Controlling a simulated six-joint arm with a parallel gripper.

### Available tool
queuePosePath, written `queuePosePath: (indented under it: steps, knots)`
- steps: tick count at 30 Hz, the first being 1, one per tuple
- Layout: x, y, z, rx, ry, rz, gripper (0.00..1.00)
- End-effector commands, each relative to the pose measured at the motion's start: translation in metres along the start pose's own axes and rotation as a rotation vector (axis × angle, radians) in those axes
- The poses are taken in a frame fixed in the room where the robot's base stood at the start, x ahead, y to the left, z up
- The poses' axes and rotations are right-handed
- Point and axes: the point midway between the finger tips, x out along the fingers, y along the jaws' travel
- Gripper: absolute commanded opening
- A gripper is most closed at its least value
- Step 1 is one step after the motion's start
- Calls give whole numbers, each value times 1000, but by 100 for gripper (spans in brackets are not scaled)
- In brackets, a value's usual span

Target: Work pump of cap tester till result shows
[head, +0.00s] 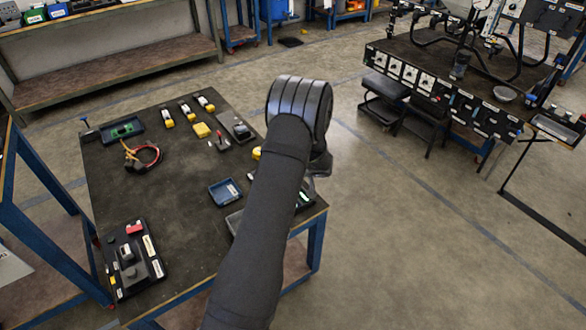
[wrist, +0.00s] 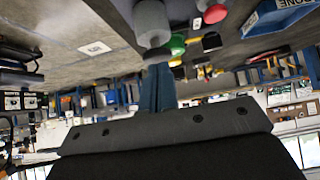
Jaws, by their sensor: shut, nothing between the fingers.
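My gripper (wrist: 158,72) shows in the wrist view as blue fingers, shut with nothing between them. Their tips are close to a light grey cylinder (wrist: 152,20) with a narrower grey end, possibly the pump; I cannot tell whether they touch. A green round part (wrist: 177,44) and a red one (wrist: 215,13) are to its right. In the head view my arm covers most of a device at the table's right front corner, possibly the cap tester; a small green-marked part (head: 304,197) shows beside the arm. My fingertips are hidden there. No result can be read.
A blue tray (head: 213,195) lies left of my arm; a labelled blue tray (wrist: 250,25) shows in the wrist view. The dark table (head: 165,205) also holds a wire bundle (head: 141,156), yellow-and-white items and a black panel (head: 117,280). Its middle left is clear.

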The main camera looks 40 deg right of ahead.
Motion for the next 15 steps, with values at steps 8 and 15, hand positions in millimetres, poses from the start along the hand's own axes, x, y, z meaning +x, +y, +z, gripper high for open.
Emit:
queuePosePath:
  steps: [8, 15]
  knots:
    - [4, 0, 5, 1, 0, -1, 0]
    - [14, 0, 14, 0, 1, 0, 0]
